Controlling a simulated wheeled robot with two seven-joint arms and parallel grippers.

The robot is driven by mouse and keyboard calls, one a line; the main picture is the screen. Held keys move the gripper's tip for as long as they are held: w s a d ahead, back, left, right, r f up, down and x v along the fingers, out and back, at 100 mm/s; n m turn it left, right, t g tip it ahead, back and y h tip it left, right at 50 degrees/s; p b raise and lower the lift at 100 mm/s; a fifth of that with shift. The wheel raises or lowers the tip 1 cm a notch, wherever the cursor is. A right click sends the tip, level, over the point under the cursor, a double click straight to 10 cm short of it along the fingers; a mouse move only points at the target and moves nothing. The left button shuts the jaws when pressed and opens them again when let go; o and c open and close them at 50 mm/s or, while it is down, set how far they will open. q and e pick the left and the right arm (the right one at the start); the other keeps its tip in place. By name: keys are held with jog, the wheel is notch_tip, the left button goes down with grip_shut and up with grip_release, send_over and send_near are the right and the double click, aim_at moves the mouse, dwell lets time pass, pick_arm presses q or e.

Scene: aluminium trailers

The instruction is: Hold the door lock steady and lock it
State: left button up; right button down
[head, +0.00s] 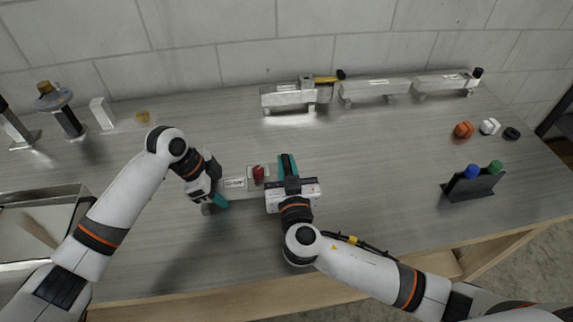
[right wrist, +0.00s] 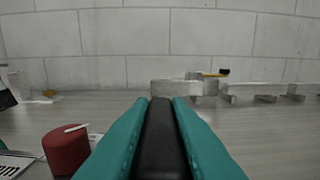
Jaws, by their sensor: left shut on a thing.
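The door lock, a pale metal bar with a white label (head: 235,184), lies on the table between my grippers. A red knob (head: 258,173) stands on it; the right wrist view shows this knob (right wrist: 66,150) with a white mark on top. My left gripper (head: 217,200) is shut on the lock's left end. My right gripper (head: 287,163) is right of the red knob, its teal fingers pointing to the back of the table. In the right wrist view a black bar-shaped part fills the gap between these fingers (right wrist: 160,105); I cannot tell whether they grip it.
Metal brackets (head: 375,91) and a yellow-handled tool (head: 328,78) stand along the back wall. A dark holder with blue and green knobs (head: 473,184) is at the right. A metal tray (head: 40,196) is at the left. The table between the lock and the holder is clear.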

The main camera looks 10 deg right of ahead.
jog(key=shift+m+h, duration=0.3)
jog(key=shift+h, duration=0.1)
jog(key=m+h, duration=0.1)
jog(key=h, duration=0.1)
jog(key=shift+m+h, duration=0.4)
jog(key=shift+m+g+h, duration=1.2)
jog(key=shift+m+h, duration=0.5)
jog(key=shift+h, duration=1.1)
jog(key=c, duration=1.4)
grip_release()
jog(key=shift+o, duration=0.2)
jog(key=v, duration=1.2)
jog(key=shift+r, duration=0.15)
